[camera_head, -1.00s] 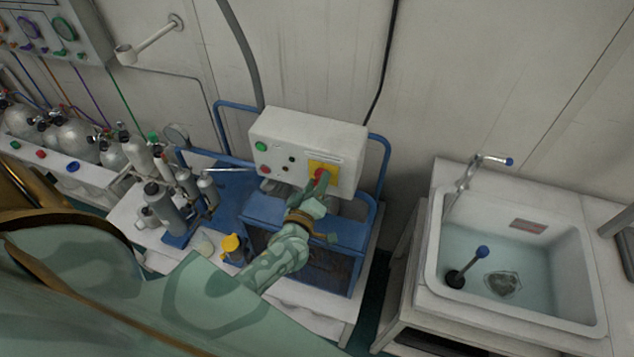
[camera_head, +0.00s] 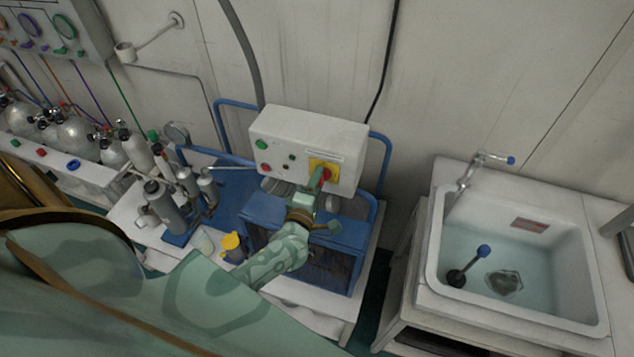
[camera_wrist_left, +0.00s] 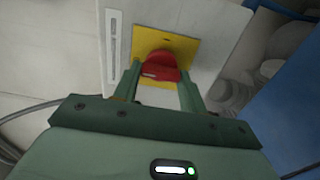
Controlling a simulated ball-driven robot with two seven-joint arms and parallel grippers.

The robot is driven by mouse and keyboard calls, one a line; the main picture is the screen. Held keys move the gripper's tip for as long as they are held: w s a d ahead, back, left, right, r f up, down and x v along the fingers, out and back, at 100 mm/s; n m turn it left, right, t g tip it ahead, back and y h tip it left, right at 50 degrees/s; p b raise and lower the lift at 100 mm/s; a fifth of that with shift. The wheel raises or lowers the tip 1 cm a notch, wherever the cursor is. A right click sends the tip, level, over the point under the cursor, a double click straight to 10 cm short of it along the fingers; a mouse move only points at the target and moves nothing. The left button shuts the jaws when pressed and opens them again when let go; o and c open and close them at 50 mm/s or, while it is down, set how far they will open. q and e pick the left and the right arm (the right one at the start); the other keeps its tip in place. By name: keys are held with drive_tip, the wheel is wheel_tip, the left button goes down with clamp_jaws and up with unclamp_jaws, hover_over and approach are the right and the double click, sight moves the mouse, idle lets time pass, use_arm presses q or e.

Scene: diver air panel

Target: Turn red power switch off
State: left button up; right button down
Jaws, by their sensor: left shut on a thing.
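The red power switch (camera_wrist_left: 160,66) is a rotary knob on a yellow square plate (camera_wrist_left: 182,45), on the front of a white control box (camera_head: 300,135). In the head view the red knob (camera_head: 327,175) is partly covered by my left gripper (camera_head: 318,180). In the left wrist view my left gripper (camera_wrist_left: 158,82) has its two green fingers on either side of the knob, shut on it. My right gripper is not in view.
The box also has a green button (camera_head: 261,144) and a red button (camera_head: 266,168). A blue compressor frame (camera_head: 340,240) stands below. Grey cylinders (camera_head: 160,200) stand at left. A sink (camera_head: 520,260) is at right.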

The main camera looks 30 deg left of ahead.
use_arm(q)
drive_tip(key=shift+f, duration=0.1)
idle(0.4)
drive_tip(key=o, duration=1)
drive_tip(key=shift+s, duration=0.1)
drive_tip(key=b+v, duration=0.1)
drive_tip(key=v, duration=1.5)
drive_tip(key=shift+s+d, duration=0.1)
drive_tip(key=shift+d, duration=0.05)
